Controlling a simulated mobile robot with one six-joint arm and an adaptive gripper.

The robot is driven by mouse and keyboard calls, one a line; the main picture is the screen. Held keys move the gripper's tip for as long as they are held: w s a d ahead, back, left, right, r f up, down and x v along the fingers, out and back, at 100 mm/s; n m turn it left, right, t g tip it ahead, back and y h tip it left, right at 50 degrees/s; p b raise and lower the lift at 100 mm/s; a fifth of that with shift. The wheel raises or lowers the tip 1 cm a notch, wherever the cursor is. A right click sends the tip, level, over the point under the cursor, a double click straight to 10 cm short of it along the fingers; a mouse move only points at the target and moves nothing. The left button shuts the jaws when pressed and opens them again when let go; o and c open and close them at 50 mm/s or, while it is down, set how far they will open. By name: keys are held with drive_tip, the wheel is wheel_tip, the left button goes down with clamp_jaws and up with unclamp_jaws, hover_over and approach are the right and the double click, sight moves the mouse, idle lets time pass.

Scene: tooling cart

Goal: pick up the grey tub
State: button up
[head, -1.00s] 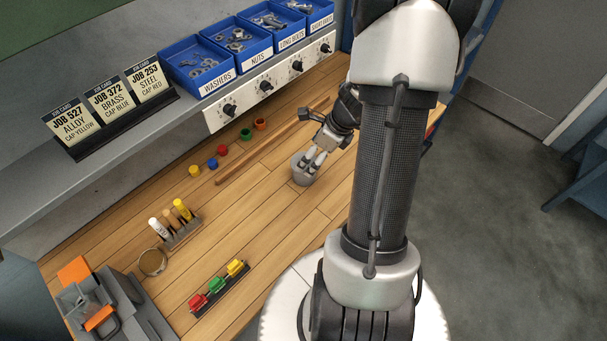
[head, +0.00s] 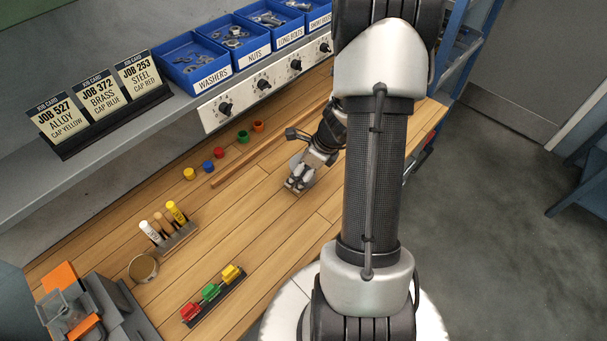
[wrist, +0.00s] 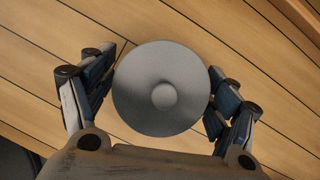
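The grey tub (wrist: 140,105) is round and shows from above in the middle of the wrist view, with a small round bump at its centre. My gripper (wrist: 163,85) has its two fingers spread wide, one on each side of the tub. The fingers are very close to its rim; I cannot tell whether they touch it. In the head view my gripper (head: 300,182) points down at the wooden bench, and it mostly covers the tub there.
Red, blue, yellow, green and orange caps lie behind, near a wooden strip (head: 262,152). A marker rack (head: 180,238), a round ring-like container (head: 143,268) and a rack of coloured blocks (head: 215,297) stand to the left. The bench around the tub is clear.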

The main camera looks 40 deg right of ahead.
drive_tip(key=c, duration=1.1)
drive_tip(key=shift+r, duration=0.1)
wheel_tip(320, 180, up, 20)
drive_tip(key=p, duration=0.9)
